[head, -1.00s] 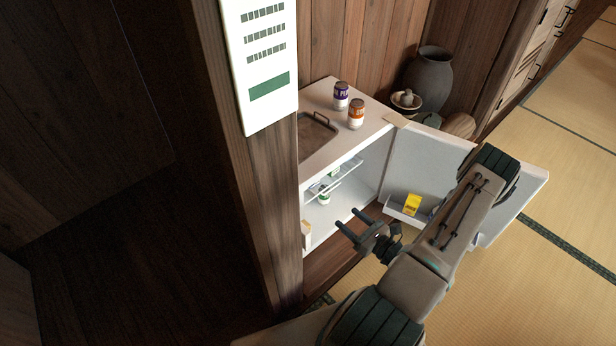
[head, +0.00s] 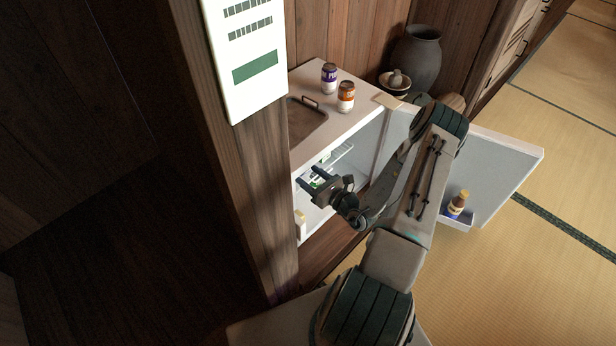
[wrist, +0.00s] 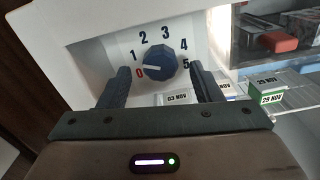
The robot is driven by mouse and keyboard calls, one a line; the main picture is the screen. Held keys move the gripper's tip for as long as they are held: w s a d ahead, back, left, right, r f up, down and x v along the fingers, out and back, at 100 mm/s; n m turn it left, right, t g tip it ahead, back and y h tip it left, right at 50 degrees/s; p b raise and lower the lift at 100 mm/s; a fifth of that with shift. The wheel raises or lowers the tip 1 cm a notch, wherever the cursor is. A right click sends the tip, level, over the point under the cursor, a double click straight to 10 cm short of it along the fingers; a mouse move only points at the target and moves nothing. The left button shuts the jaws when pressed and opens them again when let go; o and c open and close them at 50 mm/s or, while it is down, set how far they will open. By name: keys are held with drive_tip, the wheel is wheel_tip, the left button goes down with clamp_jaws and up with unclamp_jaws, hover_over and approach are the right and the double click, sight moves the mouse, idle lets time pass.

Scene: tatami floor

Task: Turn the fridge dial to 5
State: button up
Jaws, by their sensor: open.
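The fridge dial (wrist: 158,66) is a dark blue knob on a white panel in the wrist view, with the numbers 0 to 5 around it. Its white mark points left, toward the red 0. The 5 is at the right, close to my right finger. My gripper (wrist: 160,70) is open, with one finger on each side of the dial; I cannot tell whether they touch it. In the head view my gripper (head: 308,177) reaches into the open white fridge (head: 372,152). The dial is not visible there.
The fridge door (head: 500,170) stands open at the right, with a bottle (head: 456,204) in its bin. Cans (head: 346,97) and a tray (head: 304,118) are on the fridge top. Labelled boxes (wrist: 268,97) sit on a wire shelf right of the dial. A wooden post (head: 255,200) stands left.

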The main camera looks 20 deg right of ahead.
drive_tip(key=shift+w+a, duration=0.15)
drive_tip(key=shift+w, duration=0.35)
drive_tip(key=c, duration=1)
